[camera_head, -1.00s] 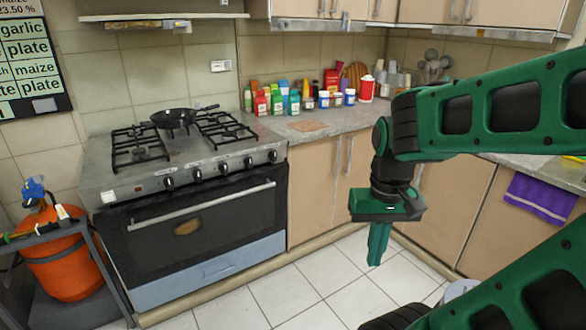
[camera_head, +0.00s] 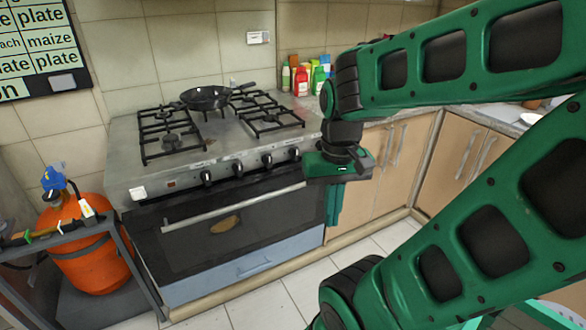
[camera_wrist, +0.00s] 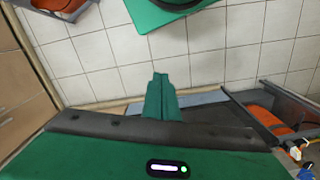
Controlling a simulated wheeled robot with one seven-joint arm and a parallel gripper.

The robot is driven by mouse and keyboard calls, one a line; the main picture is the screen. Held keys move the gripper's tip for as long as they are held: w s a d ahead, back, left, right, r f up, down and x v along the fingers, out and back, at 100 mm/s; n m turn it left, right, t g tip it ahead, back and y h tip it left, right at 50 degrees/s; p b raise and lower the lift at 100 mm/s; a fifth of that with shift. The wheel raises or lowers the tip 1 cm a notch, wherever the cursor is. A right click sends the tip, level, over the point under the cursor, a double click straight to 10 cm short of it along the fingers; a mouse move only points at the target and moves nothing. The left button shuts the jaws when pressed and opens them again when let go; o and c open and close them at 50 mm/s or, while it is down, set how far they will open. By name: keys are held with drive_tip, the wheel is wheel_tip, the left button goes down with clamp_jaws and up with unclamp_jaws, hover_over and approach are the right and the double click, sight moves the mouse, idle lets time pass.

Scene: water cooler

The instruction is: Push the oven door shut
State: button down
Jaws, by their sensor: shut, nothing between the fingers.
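The oven (camera_head: 130,176) stands at the left under a gas hob. Its dark oven door (camera_head: 180,246) has a long pale handle (camera_head: 230,204) near the top and a brown oval thing showing in its glass. The door looks upright, at or close to the oven front; I cannot tell whether a small gap is left. My gripper (camera_head: 334,210) is shut and empty, fingers pointing down, in front of the oven's right end. It overlaps the door's right edge in the picture; touching is not clear. In the wrist view the shut fingers (camera_wrist: 160,90) hang above the floor.
A black pan (camera_head: 206,97) sits on the hob. An orange gas cylinder (camera_head: 90,250) and a grey metal cart (camera_head: 130,262) stand left of the oven. Coloured bottles (camera_head: 301,80) stand on the counter at right. White floor tiles (camera_head: 275,305) in front of the oven are clear.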

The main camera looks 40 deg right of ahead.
drive_tip(key=shift+w+a, duration=0.1)
drive_tip(key=shift+w, duration=0.15)
